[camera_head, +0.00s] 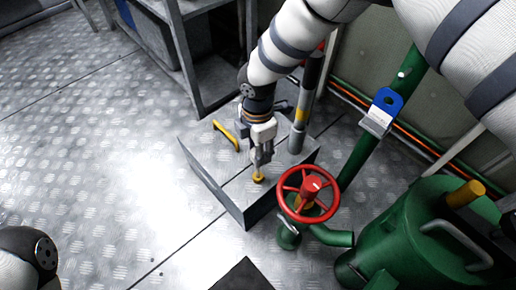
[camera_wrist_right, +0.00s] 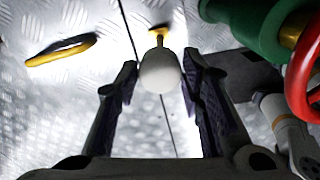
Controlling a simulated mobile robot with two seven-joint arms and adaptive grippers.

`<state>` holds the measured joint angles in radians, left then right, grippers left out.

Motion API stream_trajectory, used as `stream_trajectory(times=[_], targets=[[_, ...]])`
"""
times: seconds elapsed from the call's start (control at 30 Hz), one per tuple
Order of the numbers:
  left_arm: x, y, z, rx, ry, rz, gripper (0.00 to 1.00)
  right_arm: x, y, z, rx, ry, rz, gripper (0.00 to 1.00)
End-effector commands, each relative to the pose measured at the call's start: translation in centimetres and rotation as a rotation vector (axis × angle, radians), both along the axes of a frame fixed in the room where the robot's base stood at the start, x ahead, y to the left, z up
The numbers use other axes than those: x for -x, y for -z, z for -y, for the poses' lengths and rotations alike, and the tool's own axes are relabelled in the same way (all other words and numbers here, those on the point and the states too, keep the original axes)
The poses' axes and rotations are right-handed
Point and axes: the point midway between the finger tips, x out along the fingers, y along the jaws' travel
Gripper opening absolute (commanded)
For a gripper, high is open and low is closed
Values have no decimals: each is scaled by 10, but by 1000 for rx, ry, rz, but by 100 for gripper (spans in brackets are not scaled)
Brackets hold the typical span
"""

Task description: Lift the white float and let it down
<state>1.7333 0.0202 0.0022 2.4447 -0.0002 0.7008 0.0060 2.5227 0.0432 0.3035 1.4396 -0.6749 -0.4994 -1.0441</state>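The white float (camera_wrist_right: 160,72) is a rounded white body in the right wrist view, with a yellow part (camera_wrist_right: 160,33) showing beyond it. My right gripper (camera_wrist_right: 160,76) has one finger on each side of the float, very close to it. I cannot tell whether the fingers touch it. In the head view my right gripper (camera_head: 261,158) points down over a grey metal box, just above the yellow part (camera_head: 258,176). The float is hidden or cannot be made out there. My left gripper is not in view; only a piece of my left arm shows at lower left.
A yellow handle (camera_head: 226,135) lies on the grey box (camera_head: 215,178). A red handwheel (camera_head: 308,194) on green piping stands close to the right of my gripper. A green tank (camera_head: 420,240) is at lower right, a grey rack (camera_head: 190,60) behind. Floor at left is clear.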

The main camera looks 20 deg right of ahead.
Motion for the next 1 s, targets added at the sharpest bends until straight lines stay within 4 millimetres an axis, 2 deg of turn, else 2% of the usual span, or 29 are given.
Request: stream_trajectory(times=[0.37, 0.47, 0.7, 0.8, 1.0], targets=[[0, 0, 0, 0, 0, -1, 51, -1, -3, 0, 0, 0, 1, 52], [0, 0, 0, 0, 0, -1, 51, -1, -21, 0, 0, 0, 4, 52], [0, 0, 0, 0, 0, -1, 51, -1, -86, 0, 0, 1, 4, 52], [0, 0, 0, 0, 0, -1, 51, -1, -105, 0, 0, 1, 3, 52], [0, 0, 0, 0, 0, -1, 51, 0, -120, 0, 0, -1, 0, 52]])
